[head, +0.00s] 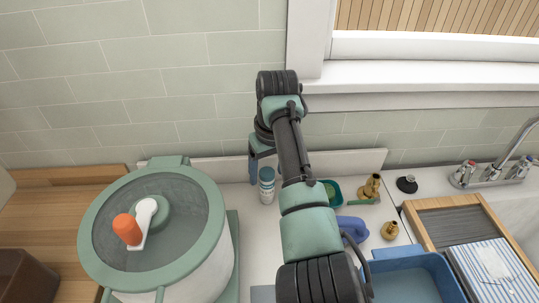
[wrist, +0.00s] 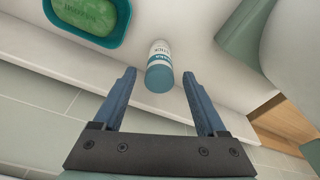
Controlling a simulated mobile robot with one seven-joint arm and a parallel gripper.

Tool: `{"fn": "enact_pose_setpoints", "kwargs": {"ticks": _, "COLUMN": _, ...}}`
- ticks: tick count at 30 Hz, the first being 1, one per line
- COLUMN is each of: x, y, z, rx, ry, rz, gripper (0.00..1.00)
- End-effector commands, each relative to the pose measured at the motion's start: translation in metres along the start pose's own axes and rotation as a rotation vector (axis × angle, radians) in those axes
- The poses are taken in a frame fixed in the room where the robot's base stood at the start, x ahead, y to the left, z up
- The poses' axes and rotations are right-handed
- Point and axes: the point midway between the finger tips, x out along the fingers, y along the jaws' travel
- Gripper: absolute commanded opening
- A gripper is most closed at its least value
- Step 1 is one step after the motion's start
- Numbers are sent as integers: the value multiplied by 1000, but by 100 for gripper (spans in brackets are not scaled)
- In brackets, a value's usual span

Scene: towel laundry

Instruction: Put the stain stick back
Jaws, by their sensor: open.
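The stain stick, a white cylinder with blue bands and a blue end (head: 267,186), stands upright on the white counter near the back wall, right of the drum washer. In the wrist view the stick (wrist: 160,58) lies between the two blue fingers, with its blue end toward my gripper. My gripper (wrist: 158,76) is open, with a gap showing on both sides of the stick. In the head view my gripper (head: 259,168) is at the stick, partly hidden by my own arm.
A drum washer (head: 95,232) with an orange-knobbed crank stands left. A teal dish (wrist: 126,22) holding green soap (wrist: 92,14) is beside the stick. Brass pieces (head: 389,230), a blue-purple item (head: 354,228), a blue bin (head: 412,264) and a wooden washboard (head: 412,218) lie right.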

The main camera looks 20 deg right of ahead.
Motion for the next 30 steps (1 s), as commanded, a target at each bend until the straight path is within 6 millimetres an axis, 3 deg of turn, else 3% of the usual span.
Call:
{"fn": "enact_pose_setpoints", "kwargs": {"ticks": 3, "x": -25, "y": 1, "z": -1, "rx": 0, "ry": 3, "rz": 2, "gripper": 74}}
{"fn": "enact_pose_setpoints", "kwargs": {"ticks": 9, "x": -50, "y": 1, "z": 0, "rx": 2, "ry": 1, "rz": 1, "gripper": 74}}
{"fn": "enact_pose_setpoints", "kwargs": {"ticks": 21, "x": -57, "y": -1, "z": -3, "rx": -2, "ry": 15, "rz": 5, "gripper": 74}}
{"fn": "enact_pose_setpoints", "kwargs": {"ticks": 26, "x": -71, "y": -17, "z": -35, "rx": -25, "ry": 177, "rz": 47, "gripper": 74}}
{"fn": "enact_pose_setpoints", "kwargs": {"ticks": 30, "x": -108, "y": -44, "z": -79, "rx": -45, "ry": 456, "rz": 103, "gripper": 74}}
